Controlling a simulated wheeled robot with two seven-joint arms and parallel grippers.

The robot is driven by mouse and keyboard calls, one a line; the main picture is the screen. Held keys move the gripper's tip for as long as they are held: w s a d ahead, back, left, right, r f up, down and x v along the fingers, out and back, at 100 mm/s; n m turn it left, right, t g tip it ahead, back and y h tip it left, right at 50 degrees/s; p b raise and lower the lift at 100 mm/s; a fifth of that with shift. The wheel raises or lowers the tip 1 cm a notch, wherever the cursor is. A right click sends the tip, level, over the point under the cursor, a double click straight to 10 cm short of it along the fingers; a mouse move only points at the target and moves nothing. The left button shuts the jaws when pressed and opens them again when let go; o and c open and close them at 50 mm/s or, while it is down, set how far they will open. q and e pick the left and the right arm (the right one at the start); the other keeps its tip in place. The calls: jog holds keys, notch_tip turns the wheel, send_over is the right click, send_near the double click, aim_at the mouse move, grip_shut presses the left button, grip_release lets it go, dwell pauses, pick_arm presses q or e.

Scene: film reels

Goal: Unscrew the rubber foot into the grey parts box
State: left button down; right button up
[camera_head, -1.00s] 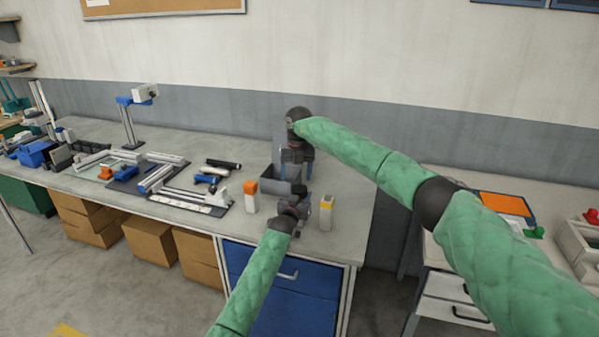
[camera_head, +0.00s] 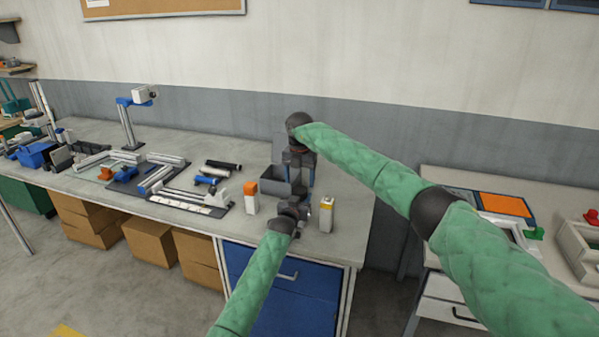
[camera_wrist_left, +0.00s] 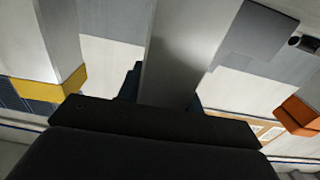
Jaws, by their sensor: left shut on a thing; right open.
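My left gripper (camera_head: 290,210) is low over the front of the bench. In the left wrist view it is shut on a plain grey metal bar (camera_wrist_left: 183,50). The rubber foot cannot be made out; the grippers may hide it. My right gripper (camera_head: 305,190) points down just above the left gripper and is open. Whether anything is between its fingers is too small to tell. The grey parts box (camera_head: 270,187) stands on the bench just behind and left of the grippers, partly covered by my right gripper.
An orange-topped white block (camera_head: 251,197) stands left of my left gripper, and a yellow-banded one (camera_head: 326,214) close on its right. Aluminium frame parts (camera_head: 190,203) lie on a dark mat further left. A second table with an orange panel (camera_head: 504,204) is at the right.

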aim_at(299, 189)
jog(key=shift+f, duration=2.2)
jog(key=c, duration=1)
jog(key=n, duration=0.6)
jog(key=shift+n, duration=0.4)
jog(key=o, duration=1.1)
